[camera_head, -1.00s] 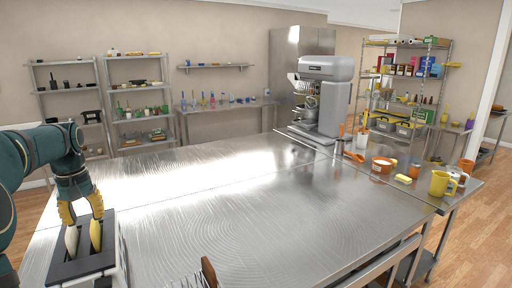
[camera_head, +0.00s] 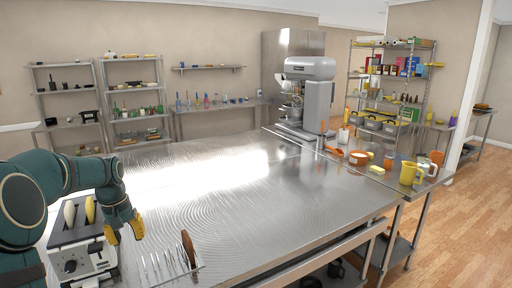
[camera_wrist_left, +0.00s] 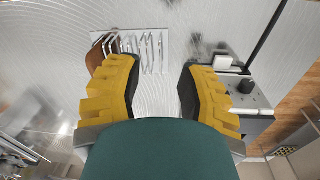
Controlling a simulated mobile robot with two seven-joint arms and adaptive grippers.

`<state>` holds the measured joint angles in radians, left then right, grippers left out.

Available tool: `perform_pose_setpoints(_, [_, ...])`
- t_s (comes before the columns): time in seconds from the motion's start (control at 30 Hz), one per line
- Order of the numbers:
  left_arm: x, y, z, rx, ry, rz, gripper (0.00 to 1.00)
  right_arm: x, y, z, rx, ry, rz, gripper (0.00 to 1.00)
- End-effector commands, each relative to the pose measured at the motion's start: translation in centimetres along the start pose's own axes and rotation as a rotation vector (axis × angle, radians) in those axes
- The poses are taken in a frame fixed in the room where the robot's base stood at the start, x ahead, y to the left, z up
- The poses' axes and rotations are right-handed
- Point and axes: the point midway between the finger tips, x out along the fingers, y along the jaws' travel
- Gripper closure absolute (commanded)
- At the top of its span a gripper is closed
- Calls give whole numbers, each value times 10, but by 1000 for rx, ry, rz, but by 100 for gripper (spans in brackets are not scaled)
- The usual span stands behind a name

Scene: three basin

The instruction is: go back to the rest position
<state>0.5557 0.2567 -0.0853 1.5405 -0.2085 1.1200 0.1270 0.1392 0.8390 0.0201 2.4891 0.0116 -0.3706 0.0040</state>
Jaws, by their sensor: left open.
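My left gripper (camera_head: 125,230) is open and empty, low over the table between the toaster and the wire rack. Its two yellow fingers stand apart in the left wrist view (camera_wrist_left: 157,88) with nothing between them. My left arm comes in from the left in the head view, passing in front of part of the toaster. My right gripper is not in view.
A toaster (camera_head: 88,262) holds a pale slice (camera_head: 70,213) and a yellowish slice (camera_head: 90,208) upright. A wire rack (camera_head: 160,268) with a brown slice (camera_head: 188,248) stands right of my gripper. The middle of the metal table (camera_head: 250,200) is clear.

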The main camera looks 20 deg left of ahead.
Motion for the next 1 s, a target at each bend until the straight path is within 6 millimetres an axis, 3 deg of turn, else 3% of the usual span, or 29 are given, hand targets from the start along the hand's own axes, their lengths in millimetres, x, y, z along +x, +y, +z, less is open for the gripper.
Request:
perform_pose_setpoints(0.03, [34,23,4,43,-14,20,61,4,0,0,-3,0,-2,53])
perform_pose_setpoints(0.17, [104,79,20,138,-12,76,61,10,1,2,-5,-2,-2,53])
perform_pose_setpoints(0.27, [155,120,44,205,-12,120,61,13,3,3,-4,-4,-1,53])
perform_pose_setpoints(0.47, [246,192,118,321,-19,204,61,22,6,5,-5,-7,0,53])
perform_pose_setpoints(0.6, [300,228,191,396,-28,254,61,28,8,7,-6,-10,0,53])
perform_pose_setpoints(0.8, [347,247,296,484,-34,299,61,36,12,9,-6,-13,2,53])
perform_pose_setpoints(0.9, [356,246,329,510,-30,309,61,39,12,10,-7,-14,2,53])
perform_pose_setpoints(1.0, [359,244,347,524,-26,313,61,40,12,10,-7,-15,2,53])
